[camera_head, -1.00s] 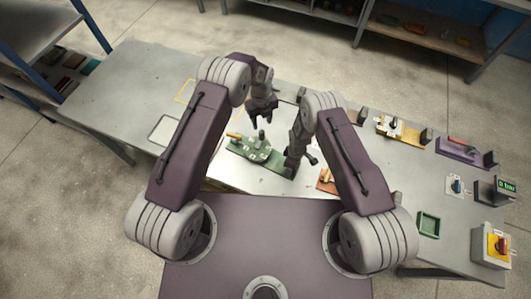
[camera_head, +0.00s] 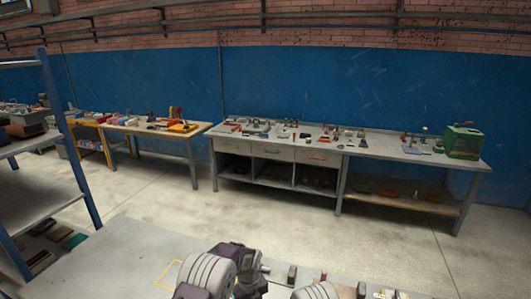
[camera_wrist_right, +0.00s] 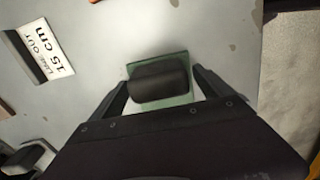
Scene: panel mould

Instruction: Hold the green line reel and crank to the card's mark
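In the right wrist view, a dark rounded block (camera_wrist_right: 158,82) sits on a small green plate (camera_wrist_right: 178,59). My right gripper (camera_wrist_right: 160,77) is open, with one finger on each side of the block and a slight gap showing beside it. A white card (camera_wrist_right: 45,48) at the upper left reads "LINE OUT 15 cm". The reel and its crank are out of view in both current frames. In the head view only upper parts of my arms show at the bottom edge; my left gripper is not visible.
In the head view, the grey table (camera_head: 115,262) fills the lower left, with a blue-posted shelf (camera_head: 68,140) beside it. Benches with tools (camera_head: 335,145) stand along the blue wall. Open floor lies between.

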